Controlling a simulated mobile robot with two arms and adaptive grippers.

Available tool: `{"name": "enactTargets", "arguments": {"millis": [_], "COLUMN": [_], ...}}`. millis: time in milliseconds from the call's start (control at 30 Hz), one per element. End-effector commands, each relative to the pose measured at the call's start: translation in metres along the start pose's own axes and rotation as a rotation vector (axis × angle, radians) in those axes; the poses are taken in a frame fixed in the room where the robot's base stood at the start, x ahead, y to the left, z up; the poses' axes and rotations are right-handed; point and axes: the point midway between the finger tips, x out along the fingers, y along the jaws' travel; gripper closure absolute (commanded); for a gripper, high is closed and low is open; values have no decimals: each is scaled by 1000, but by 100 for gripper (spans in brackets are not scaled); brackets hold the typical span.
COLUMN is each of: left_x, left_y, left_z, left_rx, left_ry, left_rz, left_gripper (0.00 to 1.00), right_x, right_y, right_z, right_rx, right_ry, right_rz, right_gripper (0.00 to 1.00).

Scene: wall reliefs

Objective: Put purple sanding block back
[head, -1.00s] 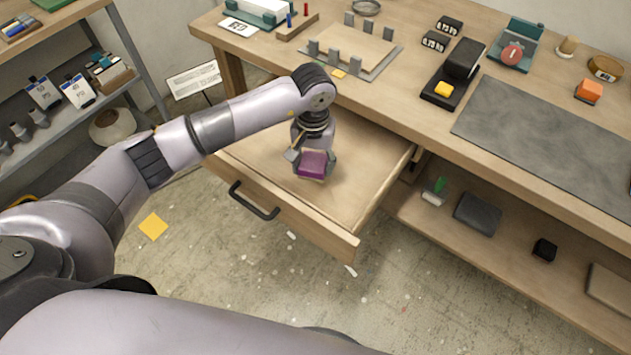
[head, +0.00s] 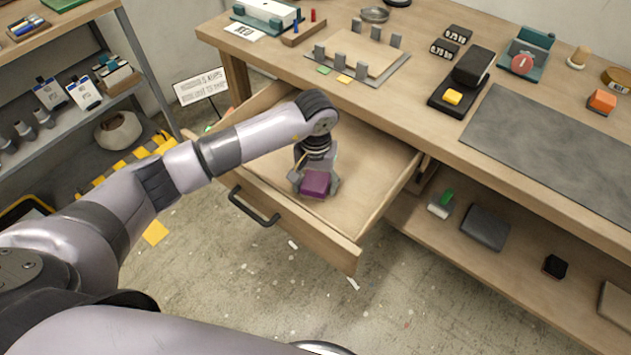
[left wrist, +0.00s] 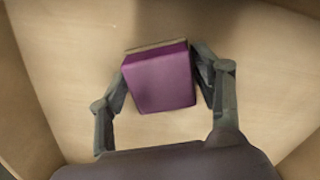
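The purple sanding block (head: 315,184) is inside the open drawer, above or at its bare wooden floor. My left gripper (head: 316,182) reaches down into the drawer with one finger on each side of the block. In the left wrist view the block (left wrist: 160,80) lies between the fingertips of the left gripper (left wrist: 162,78), which appear to press on its sides; a thin tan layer shows along its far edge. I cannot tell whether the block touches the drawer floor. The open drawer (head: 375,200) holds nothing else that I can see. My right gripper is not in view.
The workbench (head: 425,95) stands above the drawer, with a sander-like black tool (head: 470,70), a grey mat (head: 550,145) and an orange block (head: 602,101) on it. A lower shelf (head: 510,255) is right of the drawer. A grey shelf unit (head: 75,115) stands at left.

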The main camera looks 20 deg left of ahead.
Motion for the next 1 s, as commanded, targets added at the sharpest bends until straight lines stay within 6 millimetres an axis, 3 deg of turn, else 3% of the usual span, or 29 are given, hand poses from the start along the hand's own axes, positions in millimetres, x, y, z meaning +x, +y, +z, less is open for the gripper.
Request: {"name": "enactTargets", "arguments": {"millis": [167,533,1000], "left_x": [0,-5,-98], "left_y": [0,0,-1], "left_z": [0,0,-1], "left_rx": [0,-1,0], "left_ry": [0,0,3], "left_rz": [0,1,-1], "left_gripper": [27,27,27], "right_x": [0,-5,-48], "right_y": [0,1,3], "right_z": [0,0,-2], "right_rx": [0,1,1], "right_ry": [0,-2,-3], "right_rz": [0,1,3], "right_gripper": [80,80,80]}}
